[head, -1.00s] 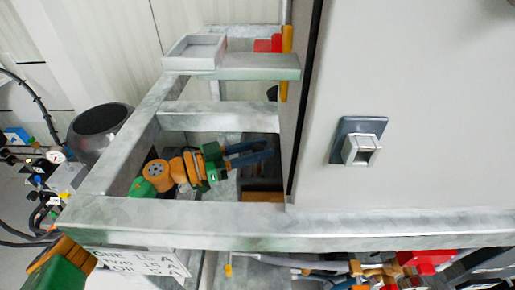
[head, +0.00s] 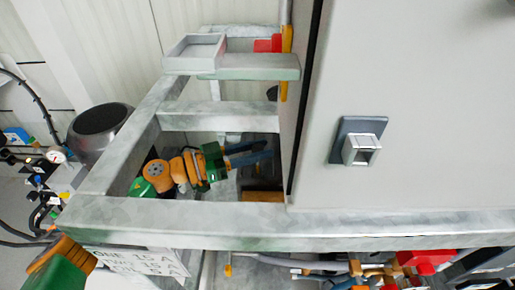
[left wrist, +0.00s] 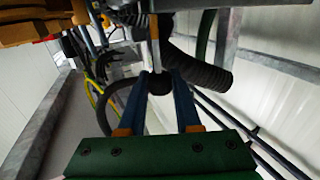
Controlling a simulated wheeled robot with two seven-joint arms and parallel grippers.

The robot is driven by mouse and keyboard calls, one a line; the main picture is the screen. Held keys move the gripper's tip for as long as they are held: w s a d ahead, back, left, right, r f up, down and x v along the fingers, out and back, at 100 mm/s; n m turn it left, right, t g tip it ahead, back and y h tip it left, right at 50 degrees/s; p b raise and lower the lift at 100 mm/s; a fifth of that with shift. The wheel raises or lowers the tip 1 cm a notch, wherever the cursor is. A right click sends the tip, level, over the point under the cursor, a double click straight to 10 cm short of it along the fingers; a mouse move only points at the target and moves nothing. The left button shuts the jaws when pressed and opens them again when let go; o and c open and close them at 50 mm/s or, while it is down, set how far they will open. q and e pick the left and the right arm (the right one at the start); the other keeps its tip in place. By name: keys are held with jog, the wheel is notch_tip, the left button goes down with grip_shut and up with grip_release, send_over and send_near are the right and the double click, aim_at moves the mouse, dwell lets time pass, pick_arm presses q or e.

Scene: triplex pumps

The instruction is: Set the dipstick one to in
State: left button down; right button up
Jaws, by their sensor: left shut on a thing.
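My left gripper (head: 250,155) reaches through an opening in the grey metal frame in the head view, its blue fingers pointing right. In the left wrist view my left gripper (left wrist: 161,82) has its blue fingers on both sides of a dark round knob (left wrist: 159,83) and is shut on it. A thin pale rod shows just above the knob, among machine parts. The knob looks like the head of a dipstick; no label shows whether it is number one. In the head view I cannot make out the dipstick. My right gripper is not in view.
Frame bars (head: 250,225) surround my left arm closely. A grey cabinet panel (head: 420,120) with a latch (head: 360,142) stands at the right. A thick black corrugated hose (left wrist: 200,68) runs close to the knob. A label plate (head: 135,261) hangs below the lower bar.

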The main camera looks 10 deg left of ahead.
aim_at(257, 170)
pick_arm(q)
notch_tip(257, 170, down, 4)
jog(key=shift+f+b, duration=0.25)
jog(key=shift+b, duration=0.95)
jog(key=shift+s+f, duration=0.1)
jog(key=shift+f, duration=0.05)
jog(key=c, duration=0.6)
grip_release()
jog(key=b+v, duration=0.1)
jog(key=v, duration=0.6)
